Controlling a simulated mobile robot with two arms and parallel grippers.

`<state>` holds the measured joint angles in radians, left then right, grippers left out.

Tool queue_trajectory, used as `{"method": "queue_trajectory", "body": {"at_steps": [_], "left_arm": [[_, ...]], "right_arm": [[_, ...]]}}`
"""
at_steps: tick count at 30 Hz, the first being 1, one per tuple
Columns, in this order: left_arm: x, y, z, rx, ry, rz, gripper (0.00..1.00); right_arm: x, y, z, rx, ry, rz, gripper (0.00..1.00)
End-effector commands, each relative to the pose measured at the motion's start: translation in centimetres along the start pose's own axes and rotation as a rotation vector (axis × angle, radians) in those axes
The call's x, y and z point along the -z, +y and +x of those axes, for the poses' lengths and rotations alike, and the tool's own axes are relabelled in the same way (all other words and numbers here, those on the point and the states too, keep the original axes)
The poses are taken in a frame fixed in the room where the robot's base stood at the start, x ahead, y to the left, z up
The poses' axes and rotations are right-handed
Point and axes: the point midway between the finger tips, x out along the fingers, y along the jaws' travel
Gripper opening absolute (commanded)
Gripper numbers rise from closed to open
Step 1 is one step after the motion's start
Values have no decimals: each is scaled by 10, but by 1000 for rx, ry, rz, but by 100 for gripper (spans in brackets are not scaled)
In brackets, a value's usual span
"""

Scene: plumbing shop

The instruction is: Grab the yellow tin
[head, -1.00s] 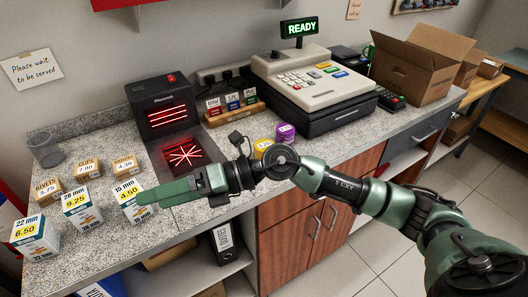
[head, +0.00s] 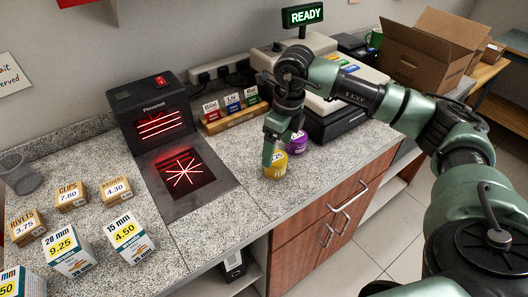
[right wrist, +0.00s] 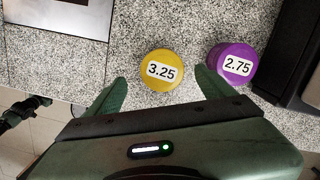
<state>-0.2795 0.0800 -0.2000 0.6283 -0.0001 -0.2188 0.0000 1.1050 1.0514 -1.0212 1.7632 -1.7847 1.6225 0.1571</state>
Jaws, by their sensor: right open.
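The yellow tin (head: 276,166) stands on the speckled counter in the head view, its lid marked 3.25 in the right wrist view (right wrist: 163,70). My right gripper (head: 270,150) points down at it and overlaps its upper left edge in the head view. In the right wrist view my right gripper's two green fingers (right wrist: 160,90) are spread apart, with the yellow tin just beyond and between them. Nothing is held.
A purple tin (right wrist: 233,63) marked 2.75 stands close to the right of the yellow one. The scanner (head: 160,118) is to the left, the cash register (head: 345,118) behind to the right. The counter's front edge is close.

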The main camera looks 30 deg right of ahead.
Motion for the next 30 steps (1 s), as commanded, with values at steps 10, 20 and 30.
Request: {"method": "queue_trajectory", "body": {"at_steps": [10, 20, 30], "left_arm": [[-29, 4, -15, -6, -42, 0, 36], [-26, 4, -33, -5, -42, 0, 36], [-8, 2, -32, -3, -15, 0, 36]], "right_arm": [[1, -3, 30, 3, 8, 3, 83], [0, -5, 74, 3, 6, 2, 83], [0, -5, 77, 3, 4, 2, 61]]}}
